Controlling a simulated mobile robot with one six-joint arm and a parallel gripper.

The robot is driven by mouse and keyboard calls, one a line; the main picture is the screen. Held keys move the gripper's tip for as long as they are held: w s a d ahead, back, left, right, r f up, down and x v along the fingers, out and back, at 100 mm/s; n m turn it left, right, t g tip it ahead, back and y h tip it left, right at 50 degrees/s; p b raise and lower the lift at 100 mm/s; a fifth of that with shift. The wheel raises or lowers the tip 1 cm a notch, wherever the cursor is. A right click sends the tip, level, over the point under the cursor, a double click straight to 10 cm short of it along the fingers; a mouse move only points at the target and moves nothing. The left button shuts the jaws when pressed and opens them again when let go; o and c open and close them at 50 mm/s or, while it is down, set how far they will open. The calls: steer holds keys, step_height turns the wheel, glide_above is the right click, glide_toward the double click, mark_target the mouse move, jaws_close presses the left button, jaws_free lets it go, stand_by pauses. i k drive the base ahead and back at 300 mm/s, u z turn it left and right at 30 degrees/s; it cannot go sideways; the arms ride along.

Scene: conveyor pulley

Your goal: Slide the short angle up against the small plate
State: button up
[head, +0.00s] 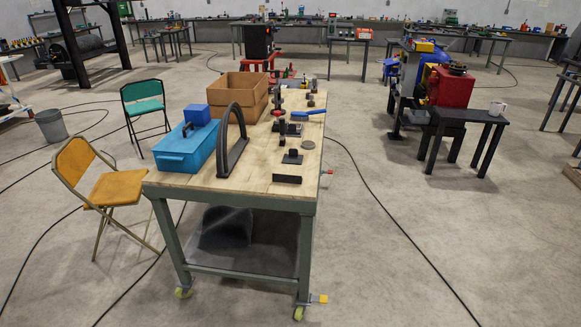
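A workbench with a pale wooden top (222,183) stands in the middle of the head view. A short dark bar (287,179), which looks like the short angle, lies near the bench's front right edge. Just behind it is a small dark plate (291,160) with a small upright piece on it, possibly the small plate. A strip of bare wood separates the two. Both are small here, so I cannot be sure which part is which. My gripper is not in view.
A blue toolbox (182,150), a black arch (232,150) and a cardboard box (235,97) crowd the bench's left side. Floor right of the bench is open, with a cable.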

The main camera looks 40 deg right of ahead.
mark_target(296, 179)
steer(key=u, duration=0.25)
steer(key=k, duration=0.95)
steer(key=u, duration=0.55)
steer(key=k, duration=0.45)
steer(key=u, duration=0.1)
steer(key=i, duration=1)
steer(key=u, duration=0.3)
